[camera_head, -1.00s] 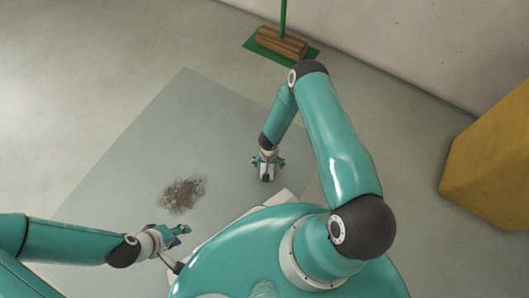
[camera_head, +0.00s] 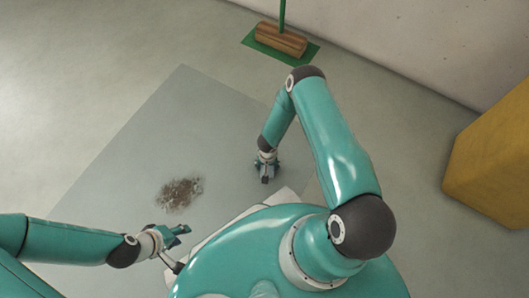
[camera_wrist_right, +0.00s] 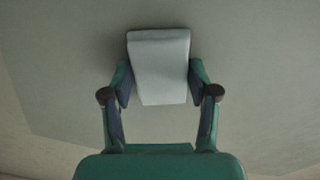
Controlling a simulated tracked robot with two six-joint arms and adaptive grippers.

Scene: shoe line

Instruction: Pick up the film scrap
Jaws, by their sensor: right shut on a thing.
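In the head view, my right gripper (camera_head: 266,172) is low over the right part of the grey floor sheet; the scrap is hard to make out there. My left gripper (camera_head: 184,232) is open and empty at the lower left, near my base and apart from the scrap.
A brown dirt patch (camera_head: 180,194) lies on the grey floor sheet (camera_head: 180,120). A yellow block (camera_head: 490,165) stands at the right. Floor at the left is clear.

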